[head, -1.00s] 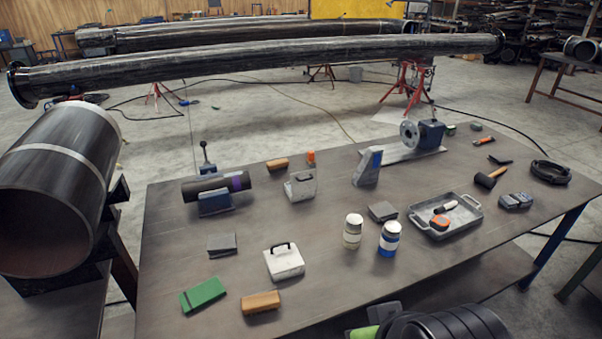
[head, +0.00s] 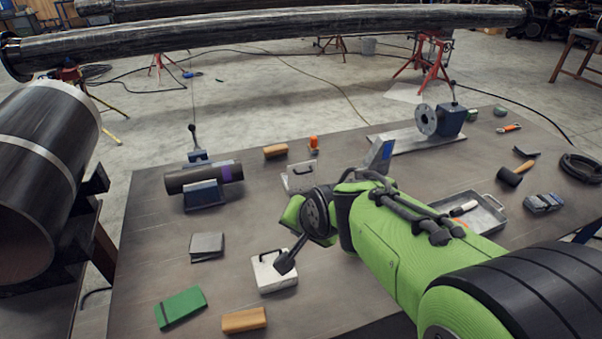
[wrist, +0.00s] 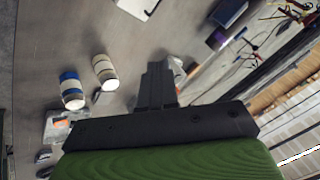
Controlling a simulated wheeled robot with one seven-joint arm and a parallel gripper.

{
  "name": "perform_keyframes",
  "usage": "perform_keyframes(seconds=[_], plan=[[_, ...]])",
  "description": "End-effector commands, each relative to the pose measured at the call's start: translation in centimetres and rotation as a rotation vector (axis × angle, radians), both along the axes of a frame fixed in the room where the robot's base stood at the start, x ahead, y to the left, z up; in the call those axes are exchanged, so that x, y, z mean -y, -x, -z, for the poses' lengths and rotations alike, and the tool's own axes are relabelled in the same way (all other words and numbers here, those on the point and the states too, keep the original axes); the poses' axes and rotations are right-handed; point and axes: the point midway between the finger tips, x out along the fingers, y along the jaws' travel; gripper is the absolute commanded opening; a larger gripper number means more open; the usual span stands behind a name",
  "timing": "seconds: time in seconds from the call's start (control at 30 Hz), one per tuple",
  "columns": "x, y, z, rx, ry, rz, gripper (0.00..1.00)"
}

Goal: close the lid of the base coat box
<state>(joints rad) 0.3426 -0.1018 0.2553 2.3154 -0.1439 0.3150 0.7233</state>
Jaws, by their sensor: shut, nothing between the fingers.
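Two pale boxes with dark handles stand on the table, and I cannot read which one is the base coat box. The near white box (head: 275,281) is at the front middle; its handle is up and my gripper partly covers it. My gripper (head: 286,264) is shut and empty and appears in front of the near box in the head view; the gap is unclear. In the wrist view its fingers (wrist: 157,84) are together, with a white box edge (wrist: 138,6) at the top.
Two jars, one blue-banded (wrist: 72,91) and one pale (wrist: 105,71), show in the wrist view. A grey tray (head: 490,222) lies right of my arm. A green box (head: 181,307), a wooden block (head: 244,320) and a grey block (head: 207,246) lie at left.

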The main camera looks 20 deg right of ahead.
Motion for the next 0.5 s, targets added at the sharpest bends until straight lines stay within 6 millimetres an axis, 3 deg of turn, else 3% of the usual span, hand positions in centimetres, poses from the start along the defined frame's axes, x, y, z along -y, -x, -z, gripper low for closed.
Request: perform_keyframes(seconds=[0.27,0.5], plan=[[1.1,-8.4,6.4,0.044,-0.446,0.352,0.0],[5.1,-16.0,12.2,0.111,-1.107,0.835,0.0]])
